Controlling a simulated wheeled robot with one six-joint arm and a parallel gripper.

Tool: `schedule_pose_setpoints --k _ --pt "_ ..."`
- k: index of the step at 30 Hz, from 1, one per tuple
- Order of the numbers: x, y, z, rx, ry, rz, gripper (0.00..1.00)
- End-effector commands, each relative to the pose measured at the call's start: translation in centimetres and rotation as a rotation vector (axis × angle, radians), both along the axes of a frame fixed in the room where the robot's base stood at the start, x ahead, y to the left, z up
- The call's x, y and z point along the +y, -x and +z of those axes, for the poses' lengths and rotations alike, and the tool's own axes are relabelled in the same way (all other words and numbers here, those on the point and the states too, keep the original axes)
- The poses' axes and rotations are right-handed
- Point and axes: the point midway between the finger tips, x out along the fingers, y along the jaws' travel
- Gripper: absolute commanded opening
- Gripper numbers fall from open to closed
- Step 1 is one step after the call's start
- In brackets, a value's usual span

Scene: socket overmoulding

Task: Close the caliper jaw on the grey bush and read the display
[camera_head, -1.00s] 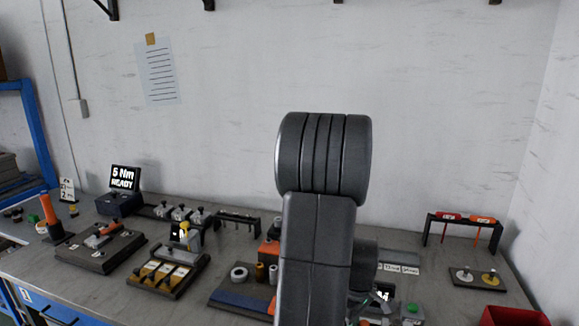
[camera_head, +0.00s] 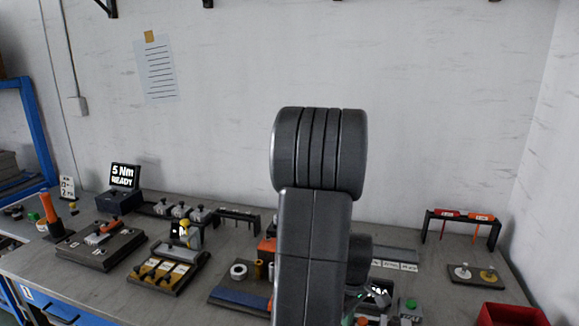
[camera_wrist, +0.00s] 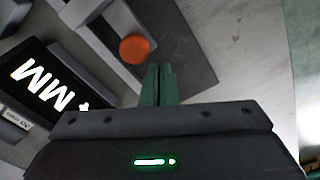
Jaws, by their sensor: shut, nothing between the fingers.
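The caliper's dark display (camera_wrist: 50,88) shows in the wrist view at the left. Its lit characters, upside down and partly cut off, include "MM"; I cannot read the full value. A round orange knob (camera_wrist: 134,48) sits on a grey part beside the display. My gripper (camera_wrist: 159,72) has green fingers, shut together and empty, just right of and below the orange knob; contact cannot be told. In the head view the display (camera_head: 379,294) shows partly behind my arm, which hides most of the caliper. I cannot make out the grey bush or the jaw gap.
A white ring (camera_head: 238,271) stands left of my arm, near the blue strip (camera_head: 238,300). A green button box (camera_head: 409,309) is right of the display. A red bin (camera_head: 511,314) and a screwdriver rack (camera_head: 462,217) are further right. Several fixtures fill the left bench.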

Motion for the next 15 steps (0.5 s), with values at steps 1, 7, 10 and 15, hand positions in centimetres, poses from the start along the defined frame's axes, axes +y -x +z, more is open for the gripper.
schedule_pose_setpoints --k 1,7,10,15 --pt "0.0 0.0 0.8 -0.001 0.000 0.000 0.00" --pt "0.0 0.0 2.4 0.000 0.000 0.000 0.00" --pt "0.0 0.0 3.2 -0.001 0.000 0.000 0.00" --pt "0.0 -0.1 4.6 -0.001 0.000 0.000 0.00"
